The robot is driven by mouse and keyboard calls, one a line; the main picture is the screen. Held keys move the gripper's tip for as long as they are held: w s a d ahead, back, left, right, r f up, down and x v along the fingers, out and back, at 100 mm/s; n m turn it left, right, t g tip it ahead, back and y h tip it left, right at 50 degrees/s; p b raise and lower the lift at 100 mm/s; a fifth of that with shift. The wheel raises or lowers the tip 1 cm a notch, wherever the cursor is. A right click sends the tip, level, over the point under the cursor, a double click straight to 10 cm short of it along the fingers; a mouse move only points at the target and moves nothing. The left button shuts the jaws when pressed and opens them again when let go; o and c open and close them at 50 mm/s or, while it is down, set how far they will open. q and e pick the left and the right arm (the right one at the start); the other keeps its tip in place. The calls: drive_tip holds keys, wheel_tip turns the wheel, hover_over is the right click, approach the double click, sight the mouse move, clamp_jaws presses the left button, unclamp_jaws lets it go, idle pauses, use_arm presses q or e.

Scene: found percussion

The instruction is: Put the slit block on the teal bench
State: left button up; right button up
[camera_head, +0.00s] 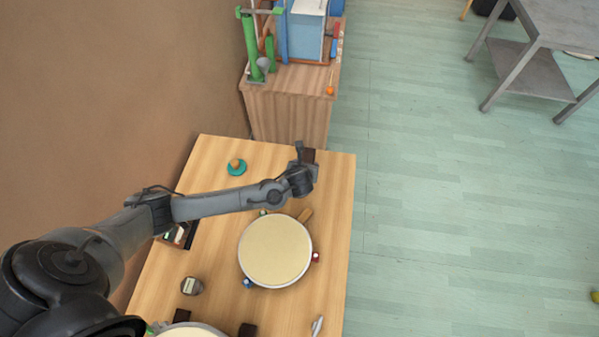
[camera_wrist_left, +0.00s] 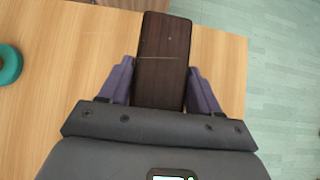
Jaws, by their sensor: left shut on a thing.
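The slit block (camera_wrist_left: 165,45) is a dark brown wooden block with a thin line across it. It sits between the two purple-grey fingers of my left gripper (camera_wrist_left: 160,78), which is shut on it. In the head view the block (camera_head: 309,155) shows as a small dark piece at the end of my left gripper (camera_head: 301,167), near the far right corner of the light wood table (camera_head: 335,200). How high it is above the table I cannot tell. I cannot make out a teal bench in either view. My right gripper is not in view.
A round drum (camera_head: 275,252) lies on the table nearer than the gripper. A teal disc with an orange knob (camera_head: 237,167) lies to the left. A wooden cabinet (camera_head: 290,110) carrying several items stands beyond. A grey metal table (camera_head: 565,22) stands far right; the floor between is open.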

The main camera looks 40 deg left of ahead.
use_arm(q)
drive_tip(key=shift+s+a+f, duration=0.55)
drive_tip(key=shift+a, duration=0.2)
drive_tip(key=shift+f+b, duration=0.4)
drive_tip(key=shift+f, duration=1.6)
drive_tip(key=shift+f, duration=0.15)
drive_tip(key=o, duration=1.3)
drive_tip(key=shift+o, duration=0.2)
